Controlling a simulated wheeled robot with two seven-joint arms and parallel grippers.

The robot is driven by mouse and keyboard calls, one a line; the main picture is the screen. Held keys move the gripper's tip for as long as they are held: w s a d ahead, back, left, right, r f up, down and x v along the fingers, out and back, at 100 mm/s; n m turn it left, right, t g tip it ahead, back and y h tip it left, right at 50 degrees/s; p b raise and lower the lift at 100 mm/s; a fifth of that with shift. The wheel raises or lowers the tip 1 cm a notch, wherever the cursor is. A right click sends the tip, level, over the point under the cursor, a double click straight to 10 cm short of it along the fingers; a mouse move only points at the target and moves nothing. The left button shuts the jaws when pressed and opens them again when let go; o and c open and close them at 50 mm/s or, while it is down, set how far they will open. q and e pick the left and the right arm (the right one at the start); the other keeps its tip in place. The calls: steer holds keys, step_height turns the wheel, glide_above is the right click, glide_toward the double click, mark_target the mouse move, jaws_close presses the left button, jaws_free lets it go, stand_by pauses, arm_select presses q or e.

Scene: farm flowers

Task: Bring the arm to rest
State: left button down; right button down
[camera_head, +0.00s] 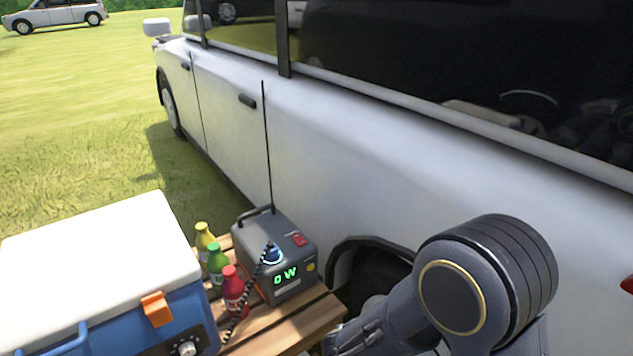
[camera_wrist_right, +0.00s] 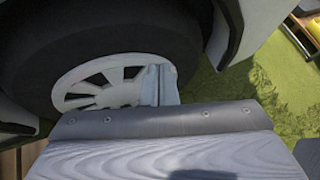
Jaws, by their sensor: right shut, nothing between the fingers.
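My right arm (camera_head: 470,285) is in the lower right of the head view, bent beside the white car. The right gripper (camera_wrist_right: 158,84) shows in the wrist view with its fingers shut together and nothing between them. It is in front of the car's rear wheel (camera_wrist_right: 95,90); whether it touches the wheel cannot be told. In the head view the gripper end is mostly cut off at the bottom edge, close to the wooden table's right corner. My left gripper is not in view.
The white car (camera_head: 330,150) fills the right. A blue cooler (camera_head: 100,240) with a white lid stands left. Open grass lies behind.

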steer(key=s+d+r+m+g+y, duration=0.1)
steer(key=s+r+m+y, duration=0.2)
steer(key=s+m+y, duration=0.45)
steer(key=s+d+r+m+g+y, duration=0.15)
steer(key=s+r+m+y, duration=0.3)
steer(key=m, duration=0.55)
step_height(320, 180, up, 34)
steer(key=s+a+m+t+y+p, duration=0.2)
steer(key=m+t+p, duration=0.2)
steer(key=p, duration=2.6)
steer(key=shift+a+r+m+y, duration=0.25)
steer(key=shift+a+m+y, duration=0.15)
steer(key=shift+m, duration=0.75)
